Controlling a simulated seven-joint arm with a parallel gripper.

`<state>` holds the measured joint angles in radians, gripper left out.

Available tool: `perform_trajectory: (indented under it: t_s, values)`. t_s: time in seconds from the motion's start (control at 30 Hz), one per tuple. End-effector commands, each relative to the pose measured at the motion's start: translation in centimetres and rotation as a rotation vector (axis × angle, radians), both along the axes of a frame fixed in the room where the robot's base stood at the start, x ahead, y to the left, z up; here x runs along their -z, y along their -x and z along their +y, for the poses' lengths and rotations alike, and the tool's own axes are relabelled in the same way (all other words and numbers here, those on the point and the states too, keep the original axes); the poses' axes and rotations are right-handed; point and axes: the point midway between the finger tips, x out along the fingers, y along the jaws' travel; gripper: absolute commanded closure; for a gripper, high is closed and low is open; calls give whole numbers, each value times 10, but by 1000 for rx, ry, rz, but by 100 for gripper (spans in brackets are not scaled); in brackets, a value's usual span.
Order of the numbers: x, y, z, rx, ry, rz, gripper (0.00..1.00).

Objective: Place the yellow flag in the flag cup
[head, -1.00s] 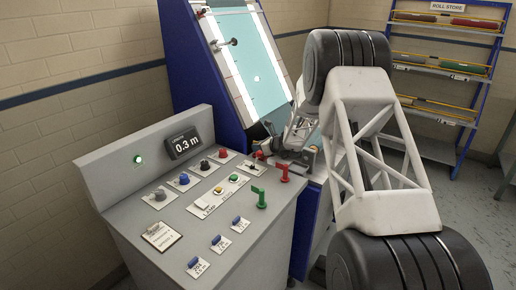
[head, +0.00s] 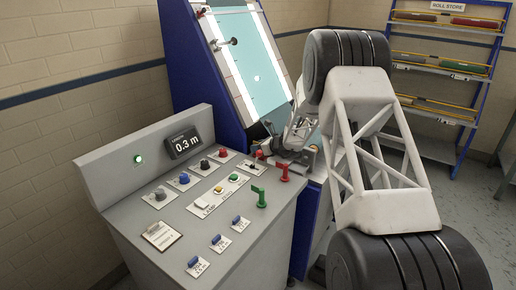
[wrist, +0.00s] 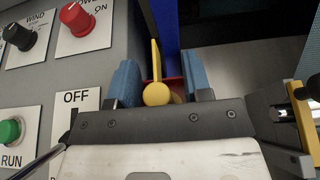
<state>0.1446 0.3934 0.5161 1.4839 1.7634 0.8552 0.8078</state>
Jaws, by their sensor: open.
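In the wrist view the yellow flag (wrist: 156,92) shows as a thin yellow upright with a round yellow knob at its near end. My gripper (wrist: 160,84) has its two blue fingers apart, one on each side of the flag, with gaps showing between them and it. A red surface shows behind the knob, partly hidden. In the head view my gripper (head: 290,155) is low at the console's far right corner, and I cannot make out the yellow flag there. I cannot identify the flag cup for sure in either view.
The grey console (head: 170,215) carries several knobs and buttons. A red flag-shaped piece (head: 284,172) and a green one (head: 260,197) stand along its right edge, close to my gripper. A brass-coloured part (wrist: 304,112) is at the right in the wrist view.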

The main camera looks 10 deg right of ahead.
Motion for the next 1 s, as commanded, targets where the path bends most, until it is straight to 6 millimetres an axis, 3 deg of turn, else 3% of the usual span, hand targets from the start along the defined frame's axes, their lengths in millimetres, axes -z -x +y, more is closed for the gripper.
perform_trajectory:
  t_s: [0.27,0.8,1.0]
  values:
    - [-8,11,-12,2,0,0,55]
    - [-39,63,-64,2,1,-1,55]
    - [-46,75,-75,1,0,-1,55]
